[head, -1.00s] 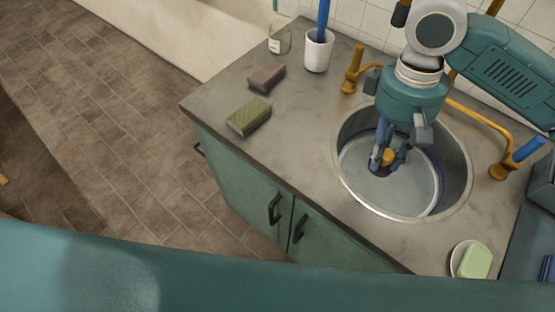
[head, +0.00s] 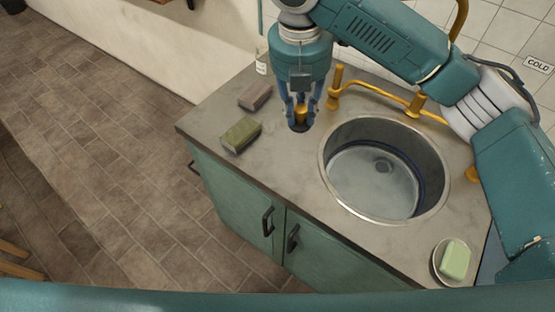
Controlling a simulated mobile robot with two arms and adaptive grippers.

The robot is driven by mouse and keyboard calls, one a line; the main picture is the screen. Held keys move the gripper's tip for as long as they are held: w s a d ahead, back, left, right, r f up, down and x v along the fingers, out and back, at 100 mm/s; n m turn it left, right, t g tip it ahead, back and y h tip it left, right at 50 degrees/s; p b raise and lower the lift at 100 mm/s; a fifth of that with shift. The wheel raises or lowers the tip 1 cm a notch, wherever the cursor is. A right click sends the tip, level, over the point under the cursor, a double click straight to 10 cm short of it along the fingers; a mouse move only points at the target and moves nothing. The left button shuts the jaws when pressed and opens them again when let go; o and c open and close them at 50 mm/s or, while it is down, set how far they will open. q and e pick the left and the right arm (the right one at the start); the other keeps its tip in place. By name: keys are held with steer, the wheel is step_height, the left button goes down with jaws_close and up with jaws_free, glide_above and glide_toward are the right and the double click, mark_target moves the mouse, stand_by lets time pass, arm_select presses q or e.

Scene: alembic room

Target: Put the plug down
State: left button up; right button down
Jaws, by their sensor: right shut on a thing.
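The plug (head: 301,117) has a brass-coloured top and a dark lower part. My right gripper (head: 301,112) is shut on it, pointing down over the counter (head: 283,160) between the sponges and the sink. The plug's dark base is at or very near the counter top; I cannot tell whether it touches. The round metal sink (head: 350,180) is to the right, with its drain hole (head: 383,166) uncovered. My left gripper is not in view.
A green sponge (head: 241,135) and a brown block (head: 255,96) lie left of the plug. The brass tap (head: 375,92) stands behind the sink. A dish with green soap (head: 455,260) is at the front right. The counter in front of the plug is clear.

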steer(key=w+a+r+n+y+p, duration=0.1)
steer(key=w+a+r+n, duration=0.15)
steer(key=a+n, duration=0.45)
steer(key=shift+n, duration=0.9)
steer(key=f+p, duration=0.1)
steer(key=f, duration=0.5)
steer(key=d+f+p, duration=0.1)
steer(key=f, duration=0.5)
steer(key=s+d+f+p, duration=0.1)
steer(key=f, duration=0.5)
steer(key=shift+d+f, duration=0.2)
steer(key=shift+f, duration=0.15)
steer(key=shift+w+f, duration=0.15)
steer(key=shift+f, duration=0.25)
steer(key=shift+f, duration=0.15)
steer(key=c, duration=1.5)
jaws_free()
steer(key=shift+o, duration=0.2)
